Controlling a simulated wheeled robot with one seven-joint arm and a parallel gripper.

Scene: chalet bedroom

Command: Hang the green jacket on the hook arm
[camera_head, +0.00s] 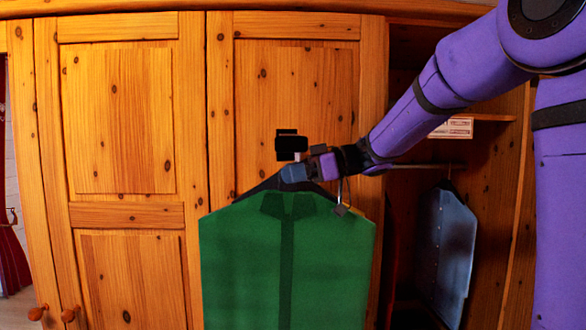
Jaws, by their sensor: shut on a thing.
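The green jacket (245,262) hangs upright from a dark hanger (262,188) in front of the wardrobe doors. Its lower part runs out of the picture. My gripper (290,180) is at the top of the jacket, shut on the hanger near its neck; the fingertips are partly hidden. A thin metal hook (342,195) shows just to the right of my gripper, over the jacket's right shoulder. I cannot clearly make out the hook arm; a small dark curved piece (11,215) shows at the far left edge.
The wooden wardrobe (120,125) fills the back, with two round knobs low at left. Its right compartment is open, with a rail (410,167), a hanging grey-blue garment (443,250) and a shelf with a box (452,128). Dark red cloth (14,262) hangs at far left.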

